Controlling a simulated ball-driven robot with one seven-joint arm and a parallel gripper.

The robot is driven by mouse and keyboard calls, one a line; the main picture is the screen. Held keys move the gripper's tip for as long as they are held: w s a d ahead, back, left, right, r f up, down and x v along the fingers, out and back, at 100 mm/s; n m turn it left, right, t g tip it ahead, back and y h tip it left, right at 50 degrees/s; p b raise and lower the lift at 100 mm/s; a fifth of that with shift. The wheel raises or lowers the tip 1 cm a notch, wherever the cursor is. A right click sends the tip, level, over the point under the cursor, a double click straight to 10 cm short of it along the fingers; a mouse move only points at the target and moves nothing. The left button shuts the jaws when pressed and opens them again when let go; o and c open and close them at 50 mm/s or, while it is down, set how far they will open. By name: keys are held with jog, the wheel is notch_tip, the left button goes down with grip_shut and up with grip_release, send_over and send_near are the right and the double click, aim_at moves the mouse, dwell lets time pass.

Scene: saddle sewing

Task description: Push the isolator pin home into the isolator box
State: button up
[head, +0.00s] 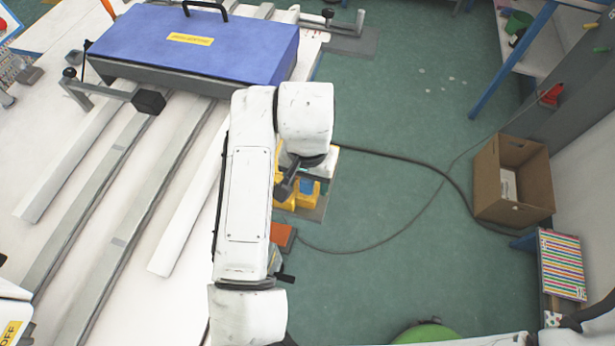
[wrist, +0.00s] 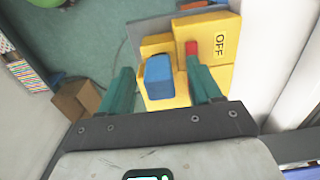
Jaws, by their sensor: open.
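The yellow isolator box (wrist: 217,78) shows ahead of my gripper (wrist: 159,70) in the wrist view, with black OFF lettering on its right part. A blue block (wrist: 158,77) stands out from the yellow surface, between my two teal fingers and apart from both. A small red piece (wrist: 191,48) lies beside the lettering, near the right fingertip. I cannot tell for certain which of these is the isolator pin. My gripper is open, and nothing is clamped in it. In the head view my arm partly hides the box (head: 284,201), and the blue block (head: 307,185) shows beside it.
A white table (head: 95,215) with long grey rails lies left, carrying a large blue cover (head: 195,45). A dark cable (head: 400,160) crosses the green floor. A cardboard box (head: 512,180) stands right. The floor between is mostly clear.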

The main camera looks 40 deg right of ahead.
jog(key=shift+r, duration=0.1)
notch_tip(320, 180, up, 11)
jog(key=shift+f, duration=0.15)
dwell(0.3)
dwell(0.4)
jog(key=w+d+f+n+t+h, duration=0.2)
jog(key=d+n+t+h, duration=0.25)
jog(key=d, duration=1.35)
jog(key=s+a+f+n+g+y, duration=0.1)
jog(key=s+a+f+n+y, duration=0.1)
jog(key=s+a+f, duration=0.3)
jog(key=s+a+f+n+g+y, duration=0.2)
jog(key=s+a+f, duration=0.3)
jog(key=s+f, duration=0.8)
jog(key=shift+s+a+n, duration=0.15)
jog(key=shift+s+n, duration=0.1)
jog(key=shift+n, duration=0.6)
jog(key=shift+f+g, duration=0.1)
jog(key=shift+g, duration=0.15)
jog(key=shift+c, duration=0.2)
